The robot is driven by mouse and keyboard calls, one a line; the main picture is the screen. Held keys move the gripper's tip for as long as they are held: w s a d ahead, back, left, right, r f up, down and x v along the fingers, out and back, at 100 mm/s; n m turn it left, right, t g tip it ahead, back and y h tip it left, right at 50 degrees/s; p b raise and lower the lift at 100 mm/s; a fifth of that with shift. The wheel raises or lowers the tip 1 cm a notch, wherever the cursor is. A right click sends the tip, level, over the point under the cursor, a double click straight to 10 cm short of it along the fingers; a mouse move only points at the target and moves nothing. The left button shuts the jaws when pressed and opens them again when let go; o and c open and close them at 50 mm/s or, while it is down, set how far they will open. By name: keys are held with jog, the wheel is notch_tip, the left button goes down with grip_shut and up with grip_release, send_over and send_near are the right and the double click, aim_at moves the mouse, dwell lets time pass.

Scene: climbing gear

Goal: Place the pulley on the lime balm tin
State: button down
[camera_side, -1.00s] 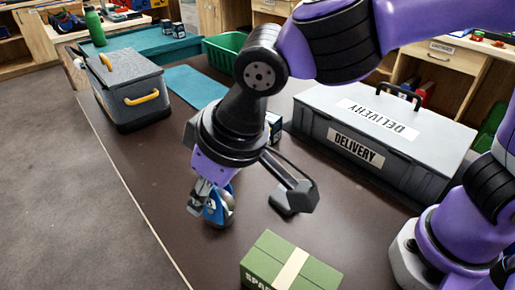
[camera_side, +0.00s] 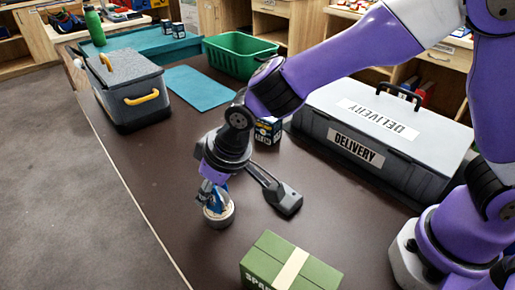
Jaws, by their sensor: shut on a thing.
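The pulley (camera_side: 217,193), a small blue piece with metal parts, is in my gripper (camera_side: 212,195), which is shut on it and points down. Most of the pulley is hidden by the fingers. A small round tin (camera_side: 220,217) with a pale top and grey side stands on the dark table directly under the pulley. Its lime label cannot be made out. The pulley's lower end overlaps the tin's top in the picture; I cannot tell whether they touch.
A green box (camera_side: 275,262) with a pale strip stands at the front. A grey cooler (camera_side: 118,88), teal mat (camera_side: 199,88) and green basket (camera_side: 237,62) are farther back.

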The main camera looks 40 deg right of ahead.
jog(key=shift+f, duration=0.1)
jog(key=c, duration=0.6)
grip_release()
jog(key=shift+o, duration=0.2)
jog(key=shift+s+r, duration=0.1)
jog(key=shift+r, duration=0.3)
jog(key=v, duration=1.1)
jog(key=s+d+m, duration=0.1)
jog(key=s+d, duration=0.2)
jog(key=d, duration=0.3)
jog(key=s+d+m+t+h, duration=0.1)
jog(key=s+d+m, duration=0.1)
jog(key=d, duration=0.4)
jog(key=s+d+r+m, duration=0.1)
jog(key=s+d, duration=0.3)
jog(key=d, duration=0.3)
jog(key=shift+s+h, duration=0.35)
jog(key=shift+h, duration=0.05)
